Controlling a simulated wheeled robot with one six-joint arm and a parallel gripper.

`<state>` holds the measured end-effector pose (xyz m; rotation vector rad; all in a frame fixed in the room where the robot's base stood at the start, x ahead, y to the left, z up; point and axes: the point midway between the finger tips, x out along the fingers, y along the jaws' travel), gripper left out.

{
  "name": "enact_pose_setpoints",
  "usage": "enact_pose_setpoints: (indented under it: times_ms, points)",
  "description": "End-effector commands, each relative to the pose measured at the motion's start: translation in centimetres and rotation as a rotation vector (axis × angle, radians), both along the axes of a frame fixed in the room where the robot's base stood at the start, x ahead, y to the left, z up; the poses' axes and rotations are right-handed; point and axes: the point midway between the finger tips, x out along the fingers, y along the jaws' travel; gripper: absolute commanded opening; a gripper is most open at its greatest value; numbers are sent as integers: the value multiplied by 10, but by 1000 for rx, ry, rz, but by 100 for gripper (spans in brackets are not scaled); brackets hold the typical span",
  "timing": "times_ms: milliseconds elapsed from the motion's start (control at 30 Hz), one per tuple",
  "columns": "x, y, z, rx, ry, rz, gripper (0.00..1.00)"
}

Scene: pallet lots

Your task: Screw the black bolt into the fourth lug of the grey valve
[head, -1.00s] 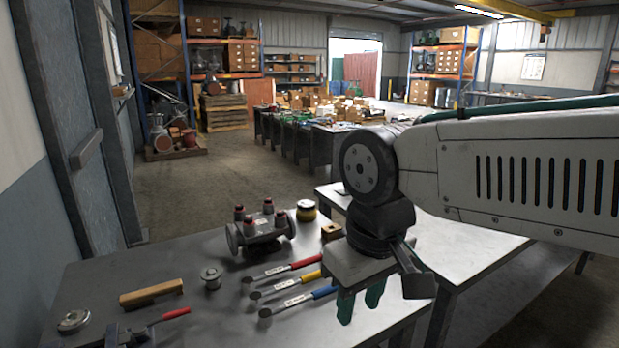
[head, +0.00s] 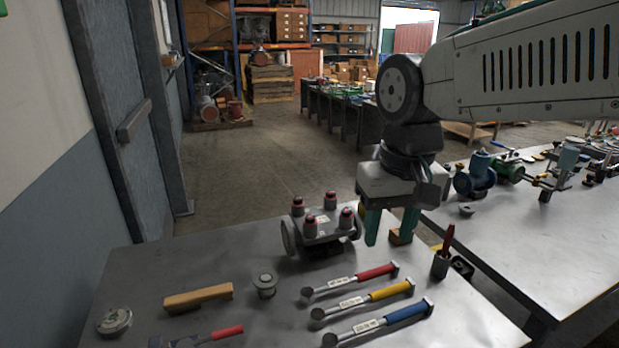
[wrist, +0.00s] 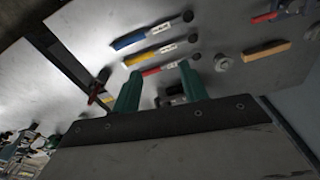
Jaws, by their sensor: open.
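The grey valve (head: 322,246) lies on the near table, a round flange showing at its left end. Several dark, red-marked upright pieces (head: 346,217) stand on its top; I cannot tell which lug is the fourth. Nothing shows between the fingers. In the wrist view my gripper (wrist: 158,82) is also open, and a dark part of something shows between and beyond the fingers.
Torque wrenches with red (head: 378,271), yellow (head: 391,289) and blue (head: 407,311) handles lie in front. A holder (head: 440,263) with a red handle stands right. A wooden bar (head: 198,297) and a metal spool (head: 265,284) lie left.

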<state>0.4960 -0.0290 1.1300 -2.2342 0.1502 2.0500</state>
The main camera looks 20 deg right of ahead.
Motion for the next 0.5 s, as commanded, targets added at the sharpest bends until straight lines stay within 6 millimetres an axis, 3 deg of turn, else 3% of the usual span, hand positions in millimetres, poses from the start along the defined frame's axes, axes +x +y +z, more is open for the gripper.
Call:
enact_pose_setpoints:
  times_ms: [33,233,500]
  points:
    - [22,4,3,3,14,-24,44]
    - [106,13,7,12,40,-156,44]
    - [208,24,-16,18,72,-322,44]
